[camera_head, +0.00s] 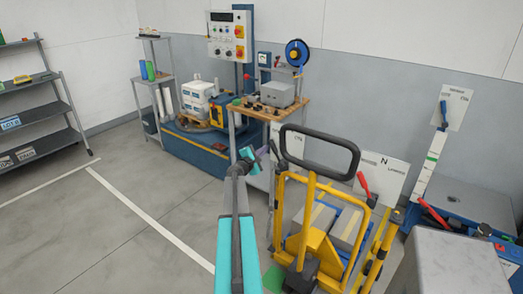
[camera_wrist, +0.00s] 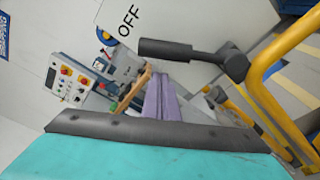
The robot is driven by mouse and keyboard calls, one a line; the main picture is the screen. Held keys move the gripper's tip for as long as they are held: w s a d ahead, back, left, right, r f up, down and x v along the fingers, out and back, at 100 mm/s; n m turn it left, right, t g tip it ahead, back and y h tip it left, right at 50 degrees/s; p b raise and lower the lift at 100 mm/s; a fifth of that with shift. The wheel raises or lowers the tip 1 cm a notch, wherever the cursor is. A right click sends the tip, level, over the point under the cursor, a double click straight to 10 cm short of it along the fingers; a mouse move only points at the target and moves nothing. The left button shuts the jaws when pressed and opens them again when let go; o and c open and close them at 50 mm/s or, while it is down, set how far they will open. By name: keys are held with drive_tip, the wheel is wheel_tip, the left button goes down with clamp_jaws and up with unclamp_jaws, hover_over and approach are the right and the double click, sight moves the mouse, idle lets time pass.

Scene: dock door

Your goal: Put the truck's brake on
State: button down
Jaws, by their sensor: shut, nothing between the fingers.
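The yellow truck (camera_head: 318,240) stands right of my arm in the head view, with a black loop handle (camera_head: 345,142) on top. Its yellow frame (camera_wrist: 262,92) fills the right side of the wrist view. A black lever with a thick grip (camera_wrist: 166,50) points left from a joint at that frame. I cannot tell which part is the brake. A white plate lettered OFF (camera_wrist: 130,25) is behind the lever. My gripper (camera_head: 251,156) is left of the loop handle. Its fingers (camera_wrist: 160,78) are shut and empty, below the grip in the wrist picture and apart from it.
A red-handled lever (camera_head: 364,185) is on the truck's right side. A white plate with an N (camera_head: 382,172) stands behind. A wooden-topped bench (camera_head: 262,109) and control panel (camera_head: 230,37) are beyond my gripper. A blue-based unit (camera_head: 470,210) is at right. Floor at left is clear.

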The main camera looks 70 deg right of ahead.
sight(274, 149)
drive_tip(key=shift+s+a+r+p, duration=0.25)
drive_tip(key=shift+s, duration=0.2)
drive_tip(key=shift+s+a+r+p, duration=0.2)
drive_tip(key=shift+s+a+r, duration=0.05)
drive_tip(key=shift+s, duration=0.15)
drive_tip(key=shift+s+a+r+m+b, duration=0.15)
drive_tip(key=shift+s+m+b, duration=0.45)
drive_tip(key=shift+b, duration=1.85)
drive_tip(key=s+m+b, duration=0.1)
drive_tip(key=b, duration=0.3)
drive_tip(key=s+r+m+b, duration=0.1)
drive_tip(key=b, duration=0.3)
drive_tip(key=s+m+b, duration=0.1)
drive_tip(key=m+b, duration=0.1)
drive_tip(key=b, duration=0.1)
drive_tip(key=shift+a+r+h+b, duration=0.35)
drive_tip(key=shift+a+h+b, duration=0.05)
drive_tip(key=s+m+b, duration=0.2)
drive_tip(key=b, duration=0.3)
drive_tip(key=s+a+m+b, duration=0.1)
drive_tip(key=m+b, duration=0.1)
drive_tip(key=b, duration=0.4)
drive_tip(key=s+m+b, duration=0.2)
drive_tip(key=m+b, duration=0.1)
drive_tip(key=b, duration=0.3)
drive_tip(key=shift+s+a+h, duration=0.25)
drive_tip(key=shift+s+h, duration=0.1)
drive_tip(key=shift+h, duration=0.05)
